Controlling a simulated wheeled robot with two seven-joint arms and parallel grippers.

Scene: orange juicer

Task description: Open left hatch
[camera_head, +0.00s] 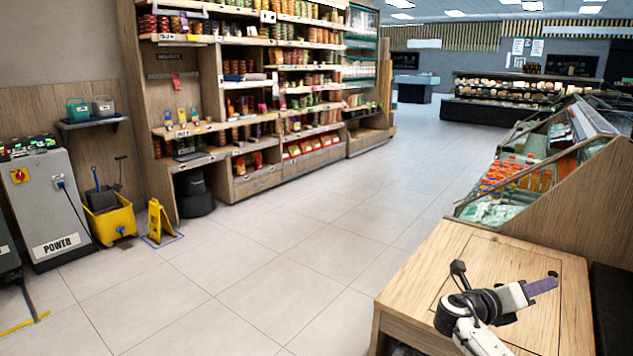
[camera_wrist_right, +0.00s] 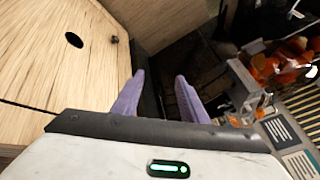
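A wooden hatch panel (camera_head: 487,262) is set flush in the top of the wooden counter (camera_head: 425,262), at the lower right of the head view. Its outline seam shows and it lies flat. In the right wrist view the panel (camera_wrist_right: 45,70) has a dark oval hole (camera_wrist_right: 74,40) near its edge. My right gripper (camera_head: 543,287) is over the panel's right part in the head view. In the right wrist view its two purple fingers (camera_wrist_right: 159,92) are apart with nothing between them, past the counter's edge to the right of the hole. My left gripper is not in view.
A dark gap (camera_wrist_right: 180,60) runs beside the counter. Orange items (camera_wrist_right: 285,65) and a metal part (camera_wrist_right: 245,85) are right of the fingers. A sloped display case (camera_head: 520,175) stands behind the counter.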

